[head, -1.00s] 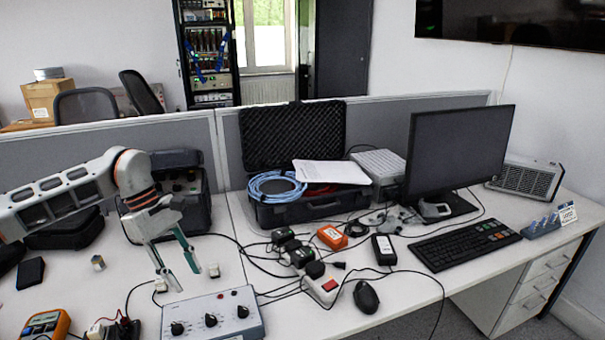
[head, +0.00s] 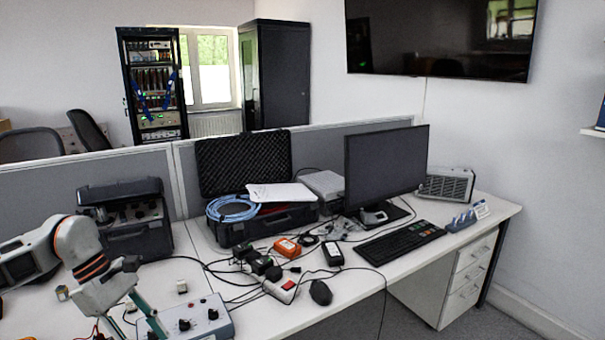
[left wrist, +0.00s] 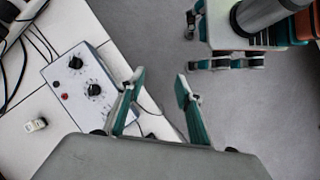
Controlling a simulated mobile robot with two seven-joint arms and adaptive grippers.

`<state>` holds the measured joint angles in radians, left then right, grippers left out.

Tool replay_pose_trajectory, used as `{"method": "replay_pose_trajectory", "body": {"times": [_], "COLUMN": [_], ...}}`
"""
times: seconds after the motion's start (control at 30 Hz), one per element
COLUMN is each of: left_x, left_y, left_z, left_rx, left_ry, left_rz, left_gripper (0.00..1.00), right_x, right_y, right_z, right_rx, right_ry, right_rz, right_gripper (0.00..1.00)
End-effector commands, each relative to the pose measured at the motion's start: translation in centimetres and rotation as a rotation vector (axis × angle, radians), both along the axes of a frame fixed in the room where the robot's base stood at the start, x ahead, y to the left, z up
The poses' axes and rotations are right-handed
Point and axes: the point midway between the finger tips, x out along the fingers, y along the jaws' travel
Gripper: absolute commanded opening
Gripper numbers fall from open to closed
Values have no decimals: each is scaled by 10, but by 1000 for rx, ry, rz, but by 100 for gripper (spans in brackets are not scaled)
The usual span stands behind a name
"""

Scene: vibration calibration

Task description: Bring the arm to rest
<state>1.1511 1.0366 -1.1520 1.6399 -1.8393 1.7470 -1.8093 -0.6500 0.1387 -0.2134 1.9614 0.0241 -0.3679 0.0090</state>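My left arm (head: 80,255) comes in from the left in the head view. Its gripper (head: 130,325) points down near the left end of the grey control box (head: 195,322); the lower picture edge cuts it off. In the left wrist view the left gripper (left wrist: 160,82) is open, with nothing between its fingers. The control box (left wrist: 80,90) lies left of the fingers there, apart from them as far as I can see.
A small white block (head: 182,286) and a small cube (head: 62,293) lie on the desk. An open black case (head: 262,226), a monitor (head: 385,170), a keyboard (head: 400,242) and a mouse (head: 320,292) stand farther right among cables. Grey floor (left wrist: 240,120) is clear beyond the desk edge.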

Motion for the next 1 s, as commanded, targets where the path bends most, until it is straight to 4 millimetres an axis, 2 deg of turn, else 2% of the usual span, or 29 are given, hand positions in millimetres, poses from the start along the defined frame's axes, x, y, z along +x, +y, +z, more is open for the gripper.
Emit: {"method": "replay_pose_trajectory", "body": {"times": [0.03,0.1,0.17,0.3,0.4,0.5,0.6,0.7,0.83,0.93,1.0], "left_x": [-4,-9,-14,-30,-42,-49,-50,-44,-29,-19,-15], "left_y": [-21,-49,-75,-148,-200,-242,-269,-283,-279,-263,-246], "left_z": [-9,-16,-21,-27,-23,-12,0,7,3,-16,-38], "left_rx": [-46,-116,-185,-391,-569,-747,-915,-1068,-1248,-1365,-1438], "left_ry": [18,44,74,182,306,460,639,839,1127,1364,1533], "left_rz": [6,27,52,148,261,402,567,751,1019,1243,1407], "left_gripper": [35,35,35,35,35,35,35,35,35,35,35], "right_x": [0,3,6,7,3,2,1,0,0,0,0], "right_y": [0,0,-1,-1,-1,-1,-1,-1,-1,-1,-1], "right_z": [0,2,4,6,4,2,0,-1,-2,-2,-2], "right_rx": [0,0,0,1,1,0,0,-1,-1,-1,-1], "right_ry": [-1,-6,-13,-16,-9,-4,-2,1,2,2,2], "right_rz": [0,0,-1,-2,-1,-1,-1,-1,-1,0,0], "right_gripper": [40,40,40,40,40,40,40,40,40,40,40]}}
